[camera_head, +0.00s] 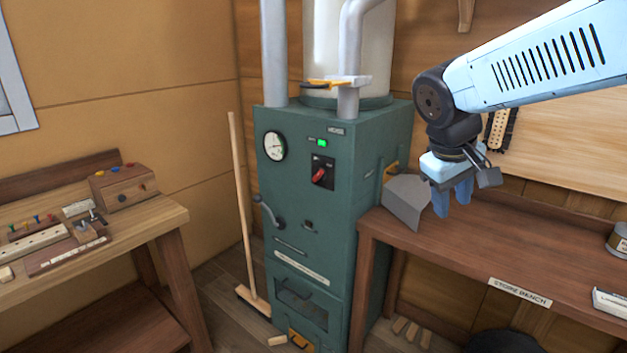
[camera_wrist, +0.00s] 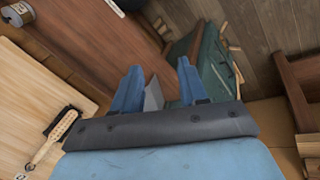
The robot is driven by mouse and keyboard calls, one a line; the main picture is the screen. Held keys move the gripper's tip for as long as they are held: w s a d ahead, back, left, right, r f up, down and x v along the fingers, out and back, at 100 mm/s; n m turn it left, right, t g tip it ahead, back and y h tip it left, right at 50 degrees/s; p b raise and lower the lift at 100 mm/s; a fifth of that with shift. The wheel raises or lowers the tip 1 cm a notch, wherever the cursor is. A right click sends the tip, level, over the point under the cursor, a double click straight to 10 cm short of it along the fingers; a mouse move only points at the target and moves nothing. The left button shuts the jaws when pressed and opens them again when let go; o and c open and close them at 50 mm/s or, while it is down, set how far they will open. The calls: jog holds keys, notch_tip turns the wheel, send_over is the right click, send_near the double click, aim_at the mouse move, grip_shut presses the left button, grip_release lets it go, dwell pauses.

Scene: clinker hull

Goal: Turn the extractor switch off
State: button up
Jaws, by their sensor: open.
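The extractor (camera_head: 303,240) is a tall green cabinet standing in the corner in the head view. On its front is a switch with a red knob (camera_head: 319,174) on a black plate. A small lamp (camera_head: 322,143) above the switch glows green. My gripper (camera_head: 451,202) is right of the cabinet, above the bench, pointing down and apart from the switch. In the wrist view its two blue fingers (camera_wrist: 158,80) are spread with nothing gripped. The cabinet (camera_wrist: 213,70) also shows there beyond the fingers. The switch cannot be made out in the wrist view.
The store bench (camera_head: 560,243) stands to the right, with a grey angled piece (camera_head: 406,200) near its left end. A workbench (camera_head: 150,221) with tools is at left. A broom (camera_head: 243,215) leans beside the cabinet. The space before the switch looks clear.

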jog(key=w+a+f+n+h, duration=0.2)
jog(key=w+a+n+h, duration=0.2)
jog(key=w, duration=0.6)
jog(key=n+t+h, duration=0.4)
jog(key=n+t, duration=0.7)
jog(key=n, duration=0.2)
send_near(316, 177)
jog(key=x, duration=0.8)
jog(key=shift+w+d, duration=0.25)
grip_shut()
